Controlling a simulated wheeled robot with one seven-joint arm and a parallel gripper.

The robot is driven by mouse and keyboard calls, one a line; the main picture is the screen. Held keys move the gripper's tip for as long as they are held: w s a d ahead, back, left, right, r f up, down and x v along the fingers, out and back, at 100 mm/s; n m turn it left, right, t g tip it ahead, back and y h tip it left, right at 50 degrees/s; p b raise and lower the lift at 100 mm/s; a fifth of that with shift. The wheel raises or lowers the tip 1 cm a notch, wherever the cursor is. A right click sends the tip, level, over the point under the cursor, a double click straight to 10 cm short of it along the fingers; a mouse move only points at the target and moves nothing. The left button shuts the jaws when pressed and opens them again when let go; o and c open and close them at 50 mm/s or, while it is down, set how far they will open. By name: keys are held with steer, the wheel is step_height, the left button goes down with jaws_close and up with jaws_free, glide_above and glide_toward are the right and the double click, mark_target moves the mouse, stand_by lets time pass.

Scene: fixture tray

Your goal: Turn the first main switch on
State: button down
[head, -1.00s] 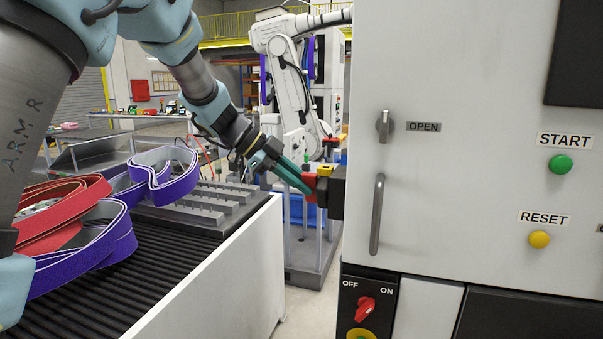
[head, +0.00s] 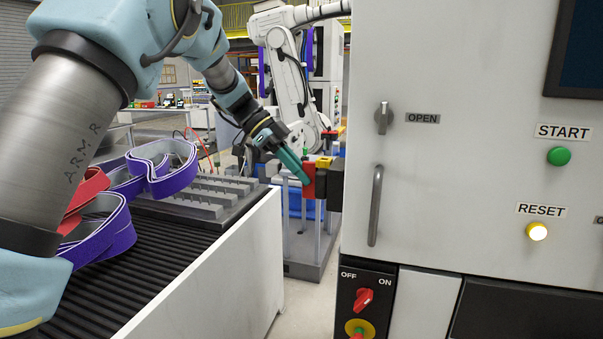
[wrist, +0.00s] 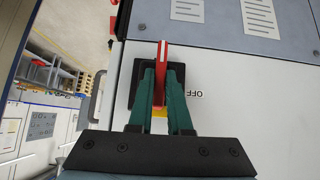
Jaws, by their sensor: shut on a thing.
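The main switch on the machine's side has a black body (head: 336,184) and a red handle (head: 309,182) with some yellow by it. It also shows in the wrist view, with its red handle (wrist: 162,58) in line with the jaws, black body (wrist: 181,73) behind and an "OFF" label to its right. My gripper (head: 300,174) has green fingers. They are shut on the red handle, one on each side, in the wrist view (wrist: 160,85). An "ON" label for this switch is not seen.
The machine front (head: 460,60) carries a grey handle, a green START button (head: 559,156), a lit RESET button (head: 537,231) and another red OFF/ON switch (head: 362,299). A conveyor (head: 150,262) with purple and red bands stands left. A white robot arm (head: 297,90) stands behind.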

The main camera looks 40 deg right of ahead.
steer(key=c, duration=0.9)
jaws_free()
steer(key=shift+o, duration=0.2)
steer(key=b+v, duration=0.3)
steer(key=v, duration=0.7)
steer(key=shift+w+a+r, duration=0.15)
steer(key=shift+w+r, duration=0.1)
